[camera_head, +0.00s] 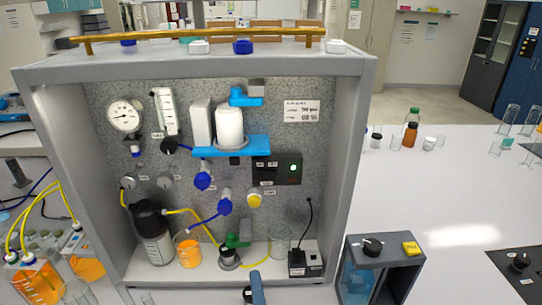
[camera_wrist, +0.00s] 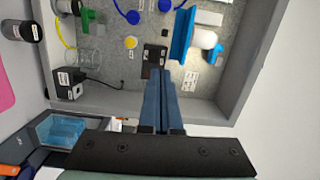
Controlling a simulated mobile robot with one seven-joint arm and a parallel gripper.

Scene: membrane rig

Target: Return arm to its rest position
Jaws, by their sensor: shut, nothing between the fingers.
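My gripper (camera_wrist: 163,73) shows in the wrist view, its two long slate-blue fingers pressed together with nothing between them. The fingers point toward the speckled panel of the membrane rig (camera_wrist: 120,62), and their tips overlap the black controller box (camera_wrist: 154,54) in the picture. I cannot tell how far the tips are from it. In the head view the rig's grey frame (camera_head: 348,150) stands on the bench, with the controller (camera_head: 277,169) showing a green light.
Inside the rig are a dark bottle (camera_head: 151,232), a beaker of orange liquid (camera_head: 188,250) and a small power box (camera_head: 305,259). A blue water bath (camera_head: 357,280) stands at its right. Glassware (camera_head: 505,118) stands farther right. The white bench (camera_head: 430,200) between is largely clear.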

